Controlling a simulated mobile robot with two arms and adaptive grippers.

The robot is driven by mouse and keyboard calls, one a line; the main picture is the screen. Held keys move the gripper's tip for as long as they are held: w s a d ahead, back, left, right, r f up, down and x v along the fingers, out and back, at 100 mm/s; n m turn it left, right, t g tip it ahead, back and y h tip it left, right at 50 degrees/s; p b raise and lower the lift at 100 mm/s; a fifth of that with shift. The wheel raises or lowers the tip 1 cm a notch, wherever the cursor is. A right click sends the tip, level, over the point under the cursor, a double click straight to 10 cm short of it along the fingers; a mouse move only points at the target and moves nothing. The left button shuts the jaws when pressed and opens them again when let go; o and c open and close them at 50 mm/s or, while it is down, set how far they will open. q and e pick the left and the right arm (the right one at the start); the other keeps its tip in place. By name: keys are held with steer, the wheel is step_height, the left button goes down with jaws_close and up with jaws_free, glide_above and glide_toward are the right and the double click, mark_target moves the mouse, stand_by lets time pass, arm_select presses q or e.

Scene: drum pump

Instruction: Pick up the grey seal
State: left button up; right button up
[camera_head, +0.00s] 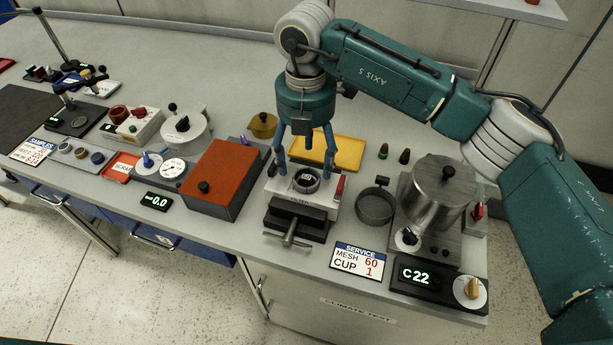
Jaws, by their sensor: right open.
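My right gripper (306,168) points down over the white filter block (326,205), its two blue fingers apart on either side of a dark grey ring (306,186) set in the block's top. The fingers look empty; I cannot tell whether they touch the ring or the block. Nothing is labelled as a seal, so I cannot tell if this ring is the grey seal. Small round pieces, including a greyish one (66,148), sit in a tray at the left. My left gripper is not in view.
A dark vise (297,221) stands in front of the block. An orange-topped box (216,170) is close on the left. A round sieve (375,207) and a metal pot (437,195) stand on the right. A yellow tray (340,153) lies behind.

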mark_target(306, 177)
steer(key=shift+f+p, duration=0.3)
step_height(306, 177, down, 4)
steer(key=shift+r+p, duration=0.15)
steer(key=shift+p, duration=0.7)
steer(key=shift+f, duration=0.45)
steer(key=c, duration=1)
